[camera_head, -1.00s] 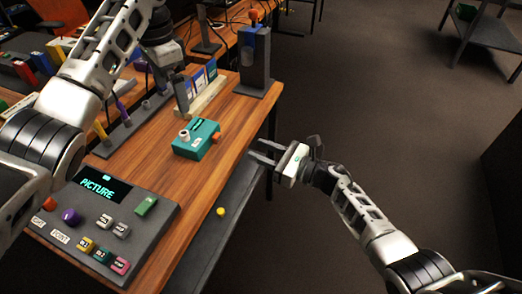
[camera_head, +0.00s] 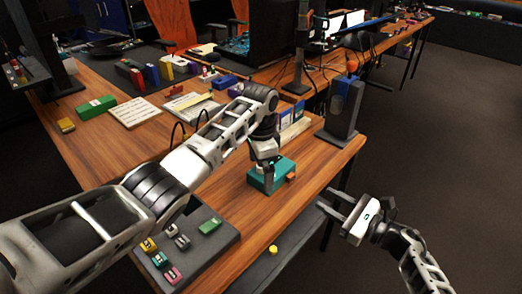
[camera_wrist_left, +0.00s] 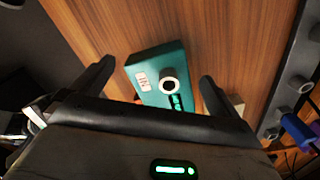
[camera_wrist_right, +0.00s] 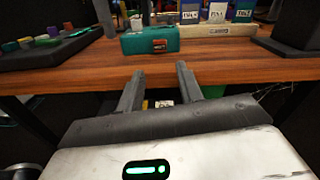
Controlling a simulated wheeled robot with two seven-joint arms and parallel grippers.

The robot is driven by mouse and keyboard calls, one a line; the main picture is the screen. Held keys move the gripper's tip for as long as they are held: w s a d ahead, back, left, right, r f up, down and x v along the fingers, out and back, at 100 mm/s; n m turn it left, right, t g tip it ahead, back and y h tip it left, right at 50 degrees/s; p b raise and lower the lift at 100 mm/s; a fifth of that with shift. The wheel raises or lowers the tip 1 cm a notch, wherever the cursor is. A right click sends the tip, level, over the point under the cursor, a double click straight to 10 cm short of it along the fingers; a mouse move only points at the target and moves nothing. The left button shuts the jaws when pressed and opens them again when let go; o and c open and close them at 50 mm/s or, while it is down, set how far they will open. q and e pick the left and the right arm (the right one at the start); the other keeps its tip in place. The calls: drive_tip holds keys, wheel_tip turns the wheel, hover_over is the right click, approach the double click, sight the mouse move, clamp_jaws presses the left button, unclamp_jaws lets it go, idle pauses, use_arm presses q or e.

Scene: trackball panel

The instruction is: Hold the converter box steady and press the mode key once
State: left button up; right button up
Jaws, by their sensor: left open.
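The teal converter box (camera_head: 284,172) sits on the wooden table near its right edge.
A grey control panel (camera_head: 205,255) with coloured keys lies at the front left. A dark post (camera_head: 342,112) stands at the table's far right corner. Cards in a wooden rack (camera_head: 293,126) stand behind the box. A yellow knob (camera_head: 273,249) sits below the table edge.

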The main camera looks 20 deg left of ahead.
use_arm(q)
drive_tip(key=shift+f, duration=1.1)
drive_tip(key=c, duration=1)
use_arm(e)
clamp_jaws()
use_arm(q)
drive_tip(key=shift+c, duration=0.2)
